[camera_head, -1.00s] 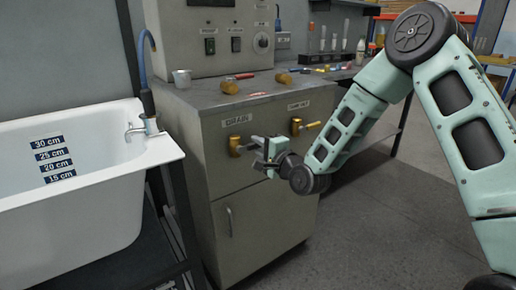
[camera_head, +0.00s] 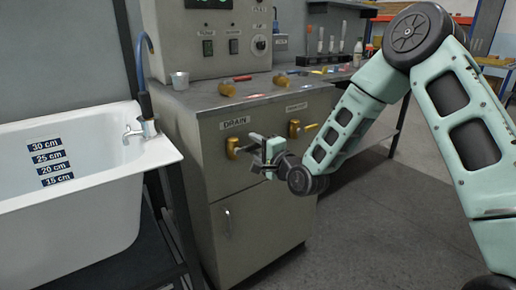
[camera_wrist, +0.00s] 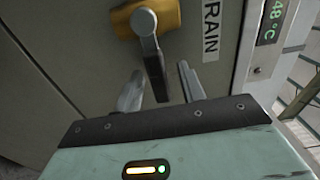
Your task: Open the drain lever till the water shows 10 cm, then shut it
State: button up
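The drain lever (camera_head: 234,148) is a brass valve with a dark-tipped handle, under the DRAIN label (camera_head: 236,122) on the cabinet front. It also shows in the wrist view, where its handle (camera_wrist: 153,62) reaches down between my fingers. My gripper (camera_head: 255,149) is open in front of the lever; in the wrist view its fingers (camera_wrist: 159,80) stand apart on either side of the handle's end, with gaps visible. The white bathtub (camera_head: 112,185) at left has depth labels (camera_head: 52,163) from 30 down to 15 cm. I cannot make out a water surface.
A second brass lever (camera_head: 295,129) sits to the right on the same cabinet (camera_head: 232,215). A faucet (camera_head: 136,131) with a blue hose stands at the tub's corner. The floor at right is clear.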

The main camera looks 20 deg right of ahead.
jog(key=p+v, duration=1)
jog(key=v, duration=0.7)
jog(key=shift+s, duration=0.2)
